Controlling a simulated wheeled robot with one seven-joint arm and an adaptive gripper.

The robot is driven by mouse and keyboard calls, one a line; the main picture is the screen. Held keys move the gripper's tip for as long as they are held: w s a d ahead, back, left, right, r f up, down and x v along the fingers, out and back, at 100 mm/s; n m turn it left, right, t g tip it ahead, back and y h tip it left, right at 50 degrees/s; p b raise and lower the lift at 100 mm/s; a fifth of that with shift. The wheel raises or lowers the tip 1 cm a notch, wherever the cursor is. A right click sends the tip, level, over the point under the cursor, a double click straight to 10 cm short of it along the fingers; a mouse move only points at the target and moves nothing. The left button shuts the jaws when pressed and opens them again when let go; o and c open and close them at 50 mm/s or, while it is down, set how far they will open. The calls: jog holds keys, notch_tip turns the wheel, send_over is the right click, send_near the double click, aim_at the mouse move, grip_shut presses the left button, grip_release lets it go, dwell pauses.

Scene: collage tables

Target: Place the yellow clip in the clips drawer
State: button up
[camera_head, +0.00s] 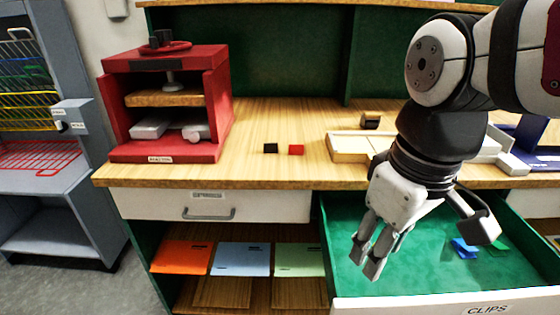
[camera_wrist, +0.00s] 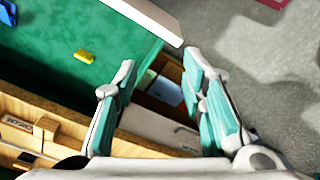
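The clips drawer (camera_head: 400,293) is pulled open, with a green inside and a white front labelled CLIPS. In the wrist view its green floor (camera_wrist: 40,35) fills the upper left. The yellow clip (camera_wrist: 84,56) lies on that floor; I cannot make it out in the head view. My gripper (camera_head: 366,268) points down over the left part of the drawer. In the wrist view, its fingers (camera_wrist: 160,65) are apart with nothing between them, and the yellow clip lies left of them.
A blue clip (camera_head: 463,247) and a green clip (camera_head: 497,243) also lie in the drawer. A black block (camera_head: 270,148) and a red block (camera_head: 296,150) sit on the tabletop (camera_head: 260,120). A shut drawer (camera_head: 215,206) and coloured folders are at left. A red shelf unit (camera_head: 167,65) stands at the back left.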

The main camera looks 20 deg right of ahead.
jog(key=s+a+m, duration=0.2)
jog(key=s+m, duration=0.1)
jog(key=s, duration=0.2)
jog(key=shift+s+a+f, duration=0.15)
jog(key=shift+s+f, duration=0.2)
jog(key=shift+s, duration=0.05)
notch_tip(320, 180, up, 14)
jog(key=t+p, duration=0.3)
jog(key=p, duration=0.9)
jog(key=shift+d, duration=0.2)
jog(key=shift+w, duration=0.1)
